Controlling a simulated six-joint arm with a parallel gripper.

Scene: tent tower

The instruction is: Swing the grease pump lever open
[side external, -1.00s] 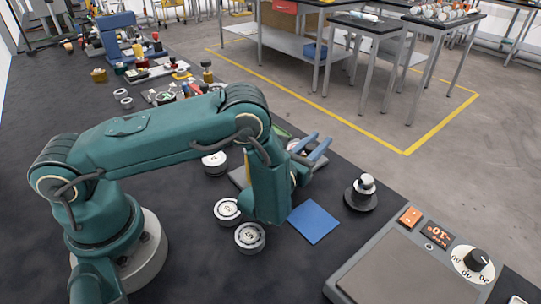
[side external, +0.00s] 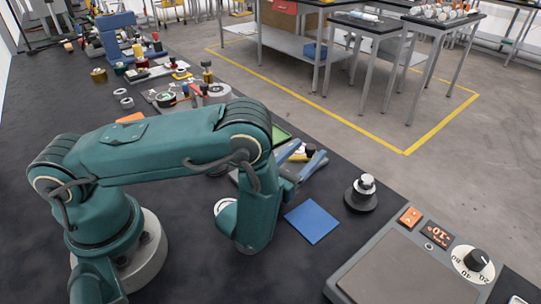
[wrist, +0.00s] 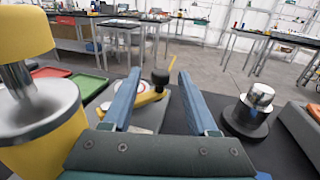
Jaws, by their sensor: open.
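In the wrist view, a yellow lever (wrist: 150,97) with a black knob (wrist: 160,77) sits on a grey base plate (wrist: 148,119), between and beyond the blue fingers of my gripper (wrist: 159,74). My gripper is open with nothing between its fingers that I can see it touching. In the side external view, my gripper (side external: 306,154) is over the plate, with small yellow and black parts (side external: 303,151) showing between the fingers. My arm hides much of the plate there.
A yellow-topped thing (wrist: 25,35) with a metal stem stands close at left in the wrist view. A metal weight on a dark base (side external: 361,192) stands right of a blue square (side external: 313,222). A scale (side external: 395,265) is at front right. Green (side external: 282,134) and orange trays (side external: 130,118) lie behind my arm.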

